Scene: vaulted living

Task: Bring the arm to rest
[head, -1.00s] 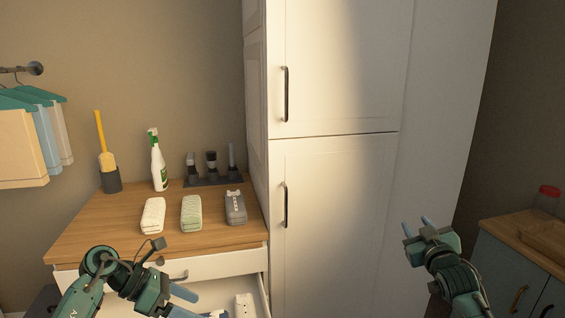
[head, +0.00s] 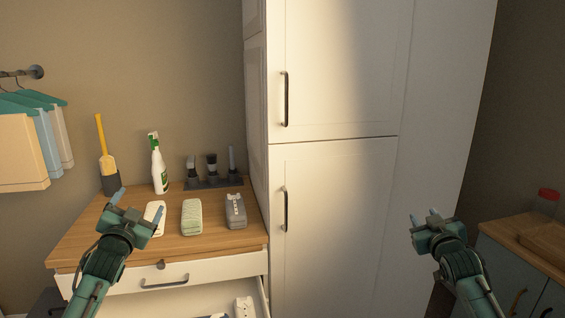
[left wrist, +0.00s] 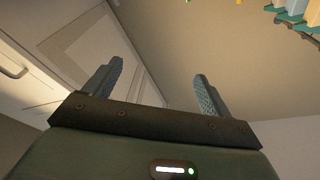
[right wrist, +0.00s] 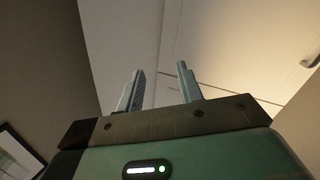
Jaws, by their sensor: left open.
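My left gripper (head: 137,203) is raised in front of the dresser's wooden top, fingers pointing up. It is open and empty; its two fingers stand wide apart in the left wrist view (left wrist: 158,88). My right gripper (head: 424,218) is raised in front of the tall white cabinet's right part, fingers up. In the right wrist view (right wrist: 158,88) its fingers are apart with nothing between them. Both arms stand upright at about the same height in the head view.
A tall cabinet (head: 335,220) stands right.

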